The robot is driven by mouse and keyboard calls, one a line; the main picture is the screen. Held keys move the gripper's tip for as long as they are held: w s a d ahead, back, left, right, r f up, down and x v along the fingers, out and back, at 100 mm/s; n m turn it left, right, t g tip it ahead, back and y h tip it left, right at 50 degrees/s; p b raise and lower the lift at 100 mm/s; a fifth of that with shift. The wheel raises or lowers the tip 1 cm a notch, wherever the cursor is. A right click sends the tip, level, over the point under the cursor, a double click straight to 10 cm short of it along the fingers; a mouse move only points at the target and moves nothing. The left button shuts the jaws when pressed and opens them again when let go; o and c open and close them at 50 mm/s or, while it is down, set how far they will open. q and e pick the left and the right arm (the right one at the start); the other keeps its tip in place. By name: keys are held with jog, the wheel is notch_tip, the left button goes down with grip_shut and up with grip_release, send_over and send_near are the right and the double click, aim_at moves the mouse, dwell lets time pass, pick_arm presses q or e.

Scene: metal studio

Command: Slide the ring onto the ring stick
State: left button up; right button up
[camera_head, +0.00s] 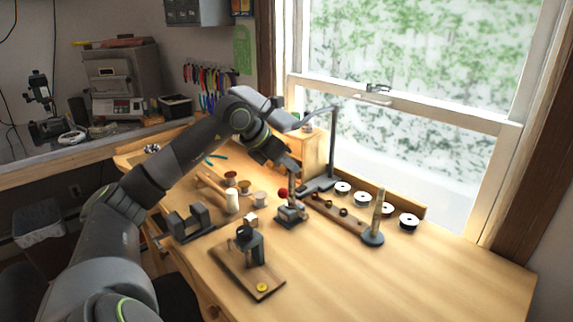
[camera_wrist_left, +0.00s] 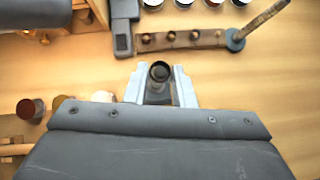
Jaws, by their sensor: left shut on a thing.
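The ring stick (camera_head: 380,207) is a tapered, wood-coloured rod upright on a round grey-blue base, right of the middle of the bench. It also shows at the top right of the left wrist view (camera_wrist_left: 262,20). My left gripper (camera_head: 292,174) points down over the bench, left of the stick and apart from it. In the left wrist view its pale fingers are shut on a small dark round piece (camera_wrist_left: 159,71), which looks like the ring. The ring cannot be made out in the head view. My right gripper is out of view.
A wooden strip with several small round pieces (camera_head: 338,212) lies between gripper and stick. A small grey vise (camera_head: 291,213) stands below the gripper. White-topped spools (camera_head: 391,208) line the back edge. A clamp on a board (camera_head: 246,262) is in front. The right bench is clear.

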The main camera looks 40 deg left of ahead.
pick_arm(q)
jog(key=shift+r+p, duration=0.95)
jog(key=shift+r, duration=0.6)
